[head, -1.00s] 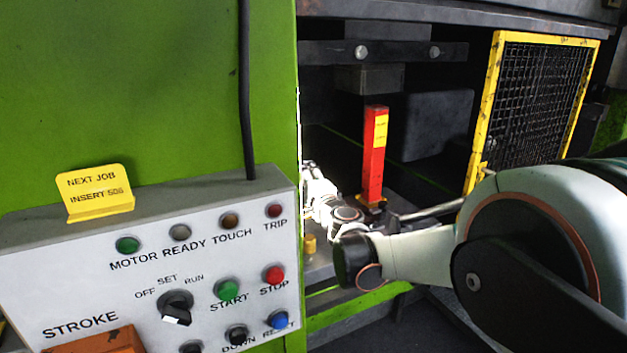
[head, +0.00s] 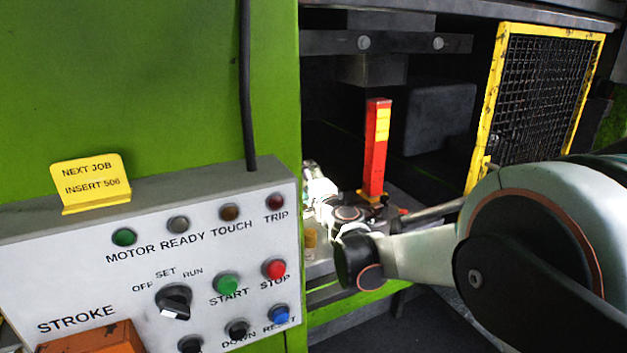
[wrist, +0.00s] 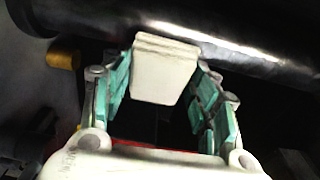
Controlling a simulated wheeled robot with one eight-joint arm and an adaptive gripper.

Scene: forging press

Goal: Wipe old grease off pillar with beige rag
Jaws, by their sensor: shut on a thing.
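The beige rag (wrist: 165,68) is a pale folded block between the fingers of my gripper (wrist: 161,85) in the wrist view. The teal finger pads stand at its two sides, and my gripper is shut on it. The pillar (wrist: 225,40) is a dark, shiny round bar across the top of the wrist view. The rag's far edge overlaps the pillar in the picture; I cannot tell whether they touch. No separate grease patch can be made out. In the head view, my wrist reaches into the press and the green frame's edge hides the gripper's end.
A red post with a yellow label (head: 376,150) stands on the press bed behind my wrist. A yellow mesh guard (head: 545,100) is at right. The green frame (head: 130,80) and control panel (head: 130,280) fill the left. A small yellow cylinder (wrist: 64,60) shows beside the pillar.

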